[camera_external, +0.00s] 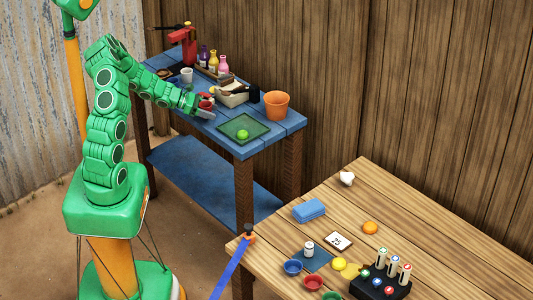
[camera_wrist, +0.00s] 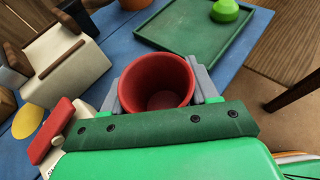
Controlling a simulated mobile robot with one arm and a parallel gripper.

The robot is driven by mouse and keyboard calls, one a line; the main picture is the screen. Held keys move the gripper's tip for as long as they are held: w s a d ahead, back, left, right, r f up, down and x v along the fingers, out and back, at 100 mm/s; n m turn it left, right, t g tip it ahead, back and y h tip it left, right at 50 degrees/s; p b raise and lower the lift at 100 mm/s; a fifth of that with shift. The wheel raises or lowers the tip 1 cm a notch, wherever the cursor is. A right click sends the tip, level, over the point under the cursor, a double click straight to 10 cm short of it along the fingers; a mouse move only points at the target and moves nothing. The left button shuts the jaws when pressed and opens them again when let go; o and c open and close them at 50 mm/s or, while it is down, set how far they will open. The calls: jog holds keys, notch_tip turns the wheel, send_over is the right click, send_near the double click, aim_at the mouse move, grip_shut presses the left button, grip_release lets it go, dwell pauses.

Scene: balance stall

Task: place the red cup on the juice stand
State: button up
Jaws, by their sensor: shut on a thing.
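The red cup (camera_wrist: 156,85) is held between the two grey fingers of my gripper (camera_wrist: 157,92) in the wrist view, its open mouth facing the camera and its inside empty. In the external view my gripper (camera_external: 205,110) is over the blue bench, and a little of the red cup (camera_external: 207,103) shows there. I cannot tell whether the cup's base touches the bench. A red upright press-like device (camera_external: 189,48) stands at the bench's back left; I cannot tell whether it is the juice stand.
On the blue bench (camera_external: 272,137), a green tray (camera_external: 229,128) holds a green object (camera_external: 242,134). An orange pot (camera_external: 276,104), a pale box (camera_external: 231,97), a white mug (camera_external: 187,75) and several bottles (camera_external: 213,62) stand nearby. A wooden table (camera_external: 430,225) with small items is in front.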

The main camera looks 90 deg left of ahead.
jog(key=shift+f, duration=1)
jog(key=o, duration=1)
jog(key=shift+f, duration=0.1)
jog(key=shift+o, duration=0.2)
jog(key=shift+s+r, duration=0.4)
jog(key=shift+s, duration=0.1)
jog(key=shift+v, duration=2.2)
